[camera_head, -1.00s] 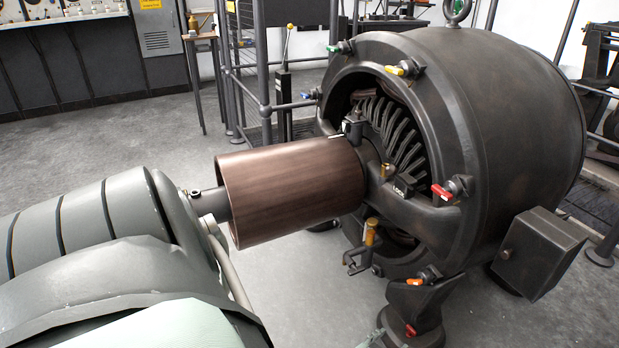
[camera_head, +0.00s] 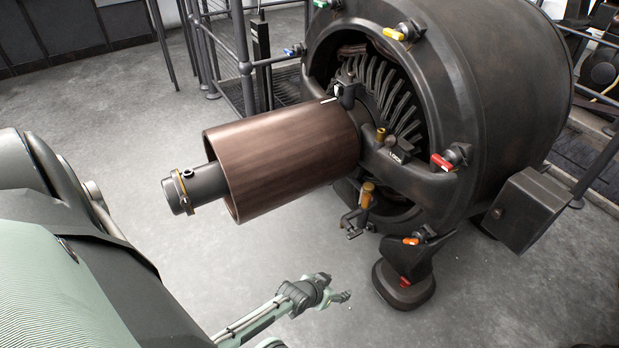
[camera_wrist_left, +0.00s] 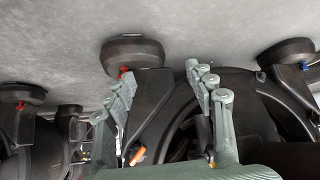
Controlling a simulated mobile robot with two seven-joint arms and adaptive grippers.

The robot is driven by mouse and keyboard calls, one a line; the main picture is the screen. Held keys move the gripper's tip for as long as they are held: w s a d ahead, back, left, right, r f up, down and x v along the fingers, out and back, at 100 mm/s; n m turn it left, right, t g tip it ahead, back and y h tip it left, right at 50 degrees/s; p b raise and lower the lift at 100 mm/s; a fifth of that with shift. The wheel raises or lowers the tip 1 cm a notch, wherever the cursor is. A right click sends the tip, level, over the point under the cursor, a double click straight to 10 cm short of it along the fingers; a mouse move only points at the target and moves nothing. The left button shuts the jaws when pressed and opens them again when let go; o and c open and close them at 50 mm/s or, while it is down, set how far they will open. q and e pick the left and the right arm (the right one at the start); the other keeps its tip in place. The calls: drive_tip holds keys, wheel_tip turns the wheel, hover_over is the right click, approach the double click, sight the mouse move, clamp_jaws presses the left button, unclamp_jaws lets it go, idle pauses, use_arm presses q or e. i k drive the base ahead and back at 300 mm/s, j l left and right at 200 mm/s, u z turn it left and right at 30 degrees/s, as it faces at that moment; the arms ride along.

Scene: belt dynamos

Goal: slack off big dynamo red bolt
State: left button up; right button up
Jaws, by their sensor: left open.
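The big dynamo (camera_head: 500,95) stands at the right of the head view. Its red bolt (camera_head: 441,162) sits on the right side of the front ring. A second red-handled piece (camera_head: 405,281) is low on its foot; a red piece on a foot also shows in the wrist view (camera_wrist_left: 123,71). I cannot make out the ring's red bolt there. My left gripper (camera_head: 335,295) is low over the floor, left of the foot and well below the ring's red bolt. Its fingers are apart and empty in the wrist view (camera_wrist_left: 160,73). My right gripper is not in view.
A brown drum (camera_head: 285,160) on a shaft juts left from the dynamo, above my left gripper. Yellow (camera_head: 394,34), blue (camera_head: 294,50) and orange (camera_head: 411,241) handles sit around the ring. A grey box (camera_head: 532,210) projects at right. Floor below the drum is clear.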

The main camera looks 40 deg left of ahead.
sight(405, 284)
drive_tip(key=i+l, duration=0.2)
drive_tip(key=l, duration=0.2)
drive_tip(key=i+l+u, duration=0.1)
drive_tip(key=l, duration=0.3)
drive_tip(key=i+l, duration=0.3)
drive_tip(key=l, duration=0.05)
